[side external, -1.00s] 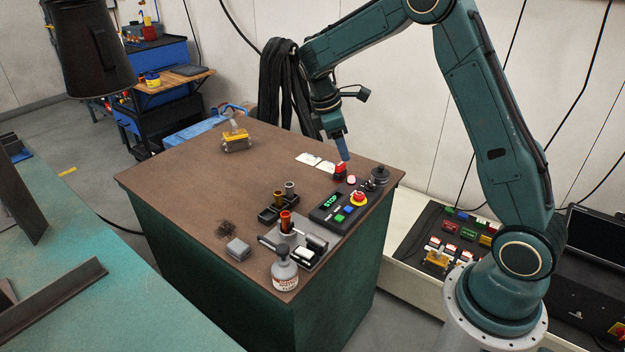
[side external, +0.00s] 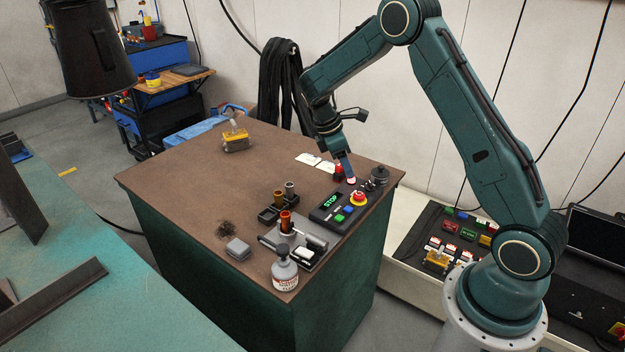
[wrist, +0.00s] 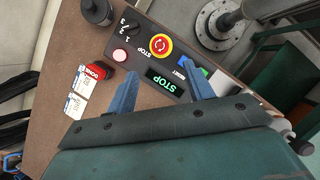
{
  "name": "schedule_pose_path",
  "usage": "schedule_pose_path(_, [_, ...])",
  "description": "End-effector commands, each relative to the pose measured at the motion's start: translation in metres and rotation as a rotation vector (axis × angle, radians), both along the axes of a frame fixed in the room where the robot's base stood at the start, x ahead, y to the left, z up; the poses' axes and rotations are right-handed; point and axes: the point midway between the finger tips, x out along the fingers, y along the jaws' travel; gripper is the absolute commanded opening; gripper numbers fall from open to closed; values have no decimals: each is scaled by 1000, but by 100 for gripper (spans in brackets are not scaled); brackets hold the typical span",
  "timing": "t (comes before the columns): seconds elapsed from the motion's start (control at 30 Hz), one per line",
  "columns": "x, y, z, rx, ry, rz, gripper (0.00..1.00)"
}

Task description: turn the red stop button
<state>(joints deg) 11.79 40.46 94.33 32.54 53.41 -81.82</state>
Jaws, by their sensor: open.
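The red stop button (side external: 358,197) is a round red mushroom head on a yellow ring at the right end of a dark control panel (side external: 324,213). In the wrist view the red stop button (wrist: 161,44) shows white arrow marks and lies beyond the fingertips, roughly between their lines. My gripper (side external: 350,180) is just above the table by the panel's back edge. In the wrist view my gripper (wrist: 164,76) has two blue fingers spread wide with nothing between them. The fingers appear apart from the button.
The panel has a lit green STOP display (wrist: 167,83), green and blue buttons, a pale round lamp (wrist: 119,55) and a dark knob. A bottle (side external: 284,270) and fixtures stand at the front.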

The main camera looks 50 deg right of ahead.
Motion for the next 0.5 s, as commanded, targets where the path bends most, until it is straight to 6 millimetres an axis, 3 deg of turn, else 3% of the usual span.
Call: schedule_pose_path(0.5, [-22,-21,-73,2,2,-2,52])
